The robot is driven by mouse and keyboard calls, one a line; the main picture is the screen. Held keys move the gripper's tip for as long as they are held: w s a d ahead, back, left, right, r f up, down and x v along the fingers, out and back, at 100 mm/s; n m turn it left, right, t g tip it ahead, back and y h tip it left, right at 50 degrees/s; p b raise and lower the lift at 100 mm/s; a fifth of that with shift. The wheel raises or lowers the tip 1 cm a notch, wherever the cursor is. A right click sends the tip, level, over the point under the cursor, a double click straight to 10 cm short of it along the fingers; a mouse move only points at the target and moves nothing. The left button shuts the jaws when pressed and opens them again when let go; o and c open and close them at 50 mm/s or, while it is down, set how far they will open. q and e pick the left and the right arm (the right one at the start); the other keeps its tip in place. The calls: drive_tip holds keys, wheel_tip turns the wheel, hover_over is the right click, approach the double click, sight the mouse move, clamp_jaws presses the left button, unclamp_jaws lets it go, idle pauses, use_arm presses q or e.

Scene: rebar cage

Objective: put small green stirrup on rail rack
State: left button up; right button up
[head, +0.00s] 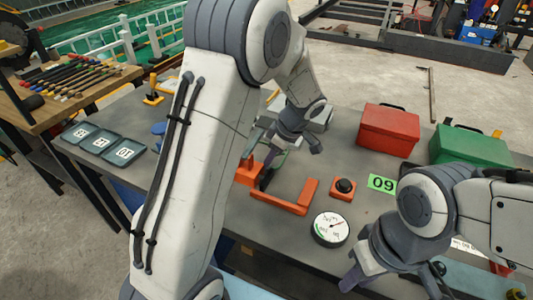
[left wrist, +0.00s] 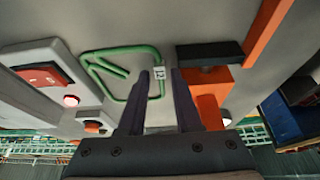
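The small green stirrup (left wrist: 120,52) is a bent green loop with a white number tag (left wrist: 159,72), lying on the grey table. My left gripper (left wrist: 157,85) is open, its two dark fingers apart, with the tagged side of the stirrup between them in the picture. I cannot tell whether they touch it. In the head view my left gripper (head: 293,150) is low over the table, and the stirrup is mostly hidden there. An orange angled rail piece (head: 283,205), perhaps the rail rack, lies just in front. My right gripper (head: 388,275) is open and empty at the front right.
A round gauge (head: 331,229), a black-buttoned orange box (head: 343,187) and a green 09 card (head: 382,184) lie nearby. A red box (head: 389,132) and a green box (head: 468,146) stand behind. Dark numbered plates (head: 102,143) lie at the left.

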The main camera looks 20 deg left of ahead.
use_arm(q)
drive_tip(key=shift+a+f, duration=0.1)
drive_tip(key=shift+f, duration=0.15)
clamp_jaws()
drive_tip(key=shift+r, duration=0.1)
idle(1.2)
